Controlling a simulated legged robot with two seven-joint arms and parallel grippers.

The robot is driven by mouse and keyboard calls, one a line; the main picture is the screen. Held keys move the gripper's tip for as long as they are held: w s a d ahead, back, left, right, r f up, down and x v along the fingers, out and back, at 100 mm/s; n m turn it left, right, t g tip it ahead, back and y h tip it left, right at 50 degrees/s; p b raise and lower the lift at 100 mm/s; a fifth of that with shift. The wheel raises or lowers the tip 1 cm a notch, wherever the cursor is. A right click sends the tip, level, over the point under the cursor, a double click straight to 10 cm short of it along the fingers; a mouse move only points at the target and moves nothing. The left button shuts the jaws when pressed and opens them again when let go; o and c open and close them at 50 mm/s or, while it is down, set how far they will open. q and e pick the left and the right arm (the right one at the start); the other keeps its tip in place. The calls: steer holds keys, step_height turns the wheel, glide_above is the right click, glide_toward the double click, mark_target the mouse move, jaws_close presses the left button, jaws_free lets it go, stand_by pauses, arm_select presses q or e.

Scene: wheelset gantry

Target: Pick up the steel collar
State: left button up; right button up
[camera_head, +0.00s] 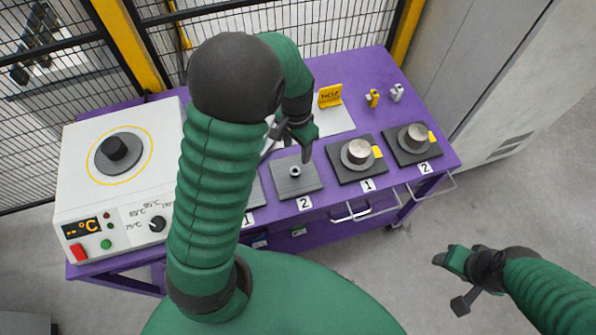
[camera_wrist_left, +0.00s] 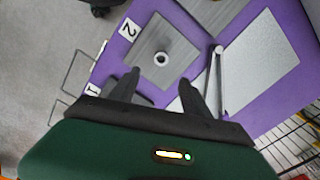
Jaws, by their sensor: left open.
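A small steel ring, which looks like the steel collar (camera_head: 295,171), sits near the middle of a dark square plate (camera_head: 310,182) labelled 2. It also shows in the left wrist view (camera_wrist_left: 161,59), beyond the fingertips. My left gripper (camera_head: 288,152) is open and empty, above the table just behind that plate. In the left wrist view its two fingers (camera_wrist_left: 158,82) are spread apart, with the ring ahead of the gap. Two larger steel cylinders, a left one (camera_head: 358,151) and a right one (camera_head: 416,135), stand on dark plates with yellow tags. My right gripper (camera_head: 452,283) is off the table at lower right.
A white heater box (camera_head: 85,190) with a black centre knob stands on the purple table (camera_head: 432,160) at left. A yellow sign (camera_head: 330,96) and small yellow and grey fittings stand at the back. A grey tool (camera_wrist_left: 215,85) lies beside the plate. Mesh fencing closes the back.

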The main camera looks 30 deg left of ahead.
mark_target(295, 171)
arm_select(q)
steer(key=f, duration=1.1)
steer(key=shift+s+a+f, duration=0.25)
steer(key=shift+f, duration=0.1)
steer(key=shift+d+r, duration=0.1)
steer(key=shift+d, duration=0.1)
steer(key=c, duration=0.8)
steer(key=shift+a, duration=0.1)
jaws_close()
